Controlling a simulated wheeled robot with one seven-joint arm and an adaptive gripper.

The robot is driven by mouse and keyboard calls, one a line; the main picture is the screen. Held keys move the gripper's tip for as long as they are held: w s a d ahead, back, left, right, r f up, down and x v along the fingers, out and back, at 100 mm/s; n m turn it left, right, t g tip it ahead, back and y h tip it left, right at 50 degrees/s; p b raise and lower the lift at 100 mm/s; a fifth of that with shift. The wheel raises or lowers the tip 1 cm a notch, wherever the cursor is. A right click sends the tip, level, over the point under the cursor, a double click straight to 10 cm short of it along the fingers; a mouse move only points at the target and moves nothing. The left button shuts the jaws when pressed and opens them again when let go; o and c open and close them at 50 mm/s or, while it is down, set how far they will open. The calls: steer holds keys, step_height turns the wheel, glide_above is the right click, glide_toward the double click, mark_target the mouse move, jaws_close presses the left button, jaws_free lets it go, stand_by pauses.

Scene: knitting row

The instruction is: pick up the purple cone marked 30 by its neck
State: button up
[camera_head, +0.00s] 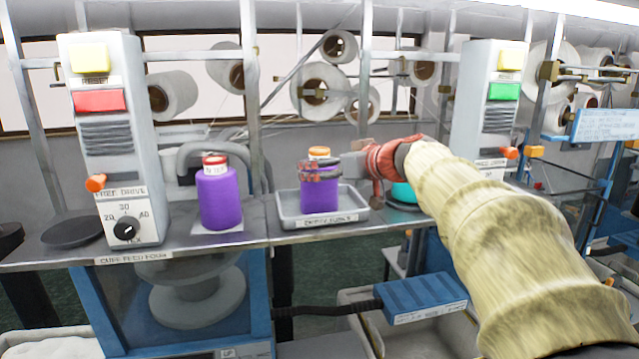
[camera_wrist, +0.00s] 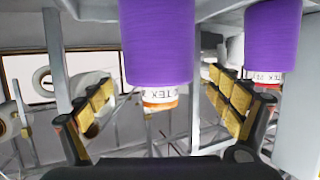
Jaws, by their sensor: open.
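Two purple cones stand upright. One, with an orange top (camera_head: 319,196), is in the grey tray; the other, with a red top (camera_head: 220,200), stands left of it on the bench. The wrist view shows both upside down, the orange-topped one (camera_wrist: 157,45) in the middle and the red-topped one (camera_wrist: 273,38) at right. Both have white neck labels with "TEX"; I cannot read a 30 surely on either. My gripper (camera_head: 322,172) reaches in from the right at the orange-topped cone's upper part. Its open fingers (camera_wrist: 160,92) lie either side of that neck, with gaps showing.
The shallow grey tray (camera_head: 284,219) sits near the bench edge. A control box with a dial (camera_head: 118,140) stands at left, another (camera_head: 490,95) at right. A teal thing (camera_head: 403,193) is partly hidden behind my arm. Metal posts and white yarn reels (camera_head: 322,90) fill the back.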

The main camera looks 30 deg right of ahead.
steer(key=x, duration=0.3)
steer(key=shift+w+f+p, duration=0.1)
steer(key=shift+w+p, duration=0.15)
steer(key=shift+p, duration=0.1)
steer(key=shift+s, duration=0.15)
steer(key=shift+c, duration=0.5)
steer(key=shift+c, duration=1.2)
steer(key=c, duration=1.7)
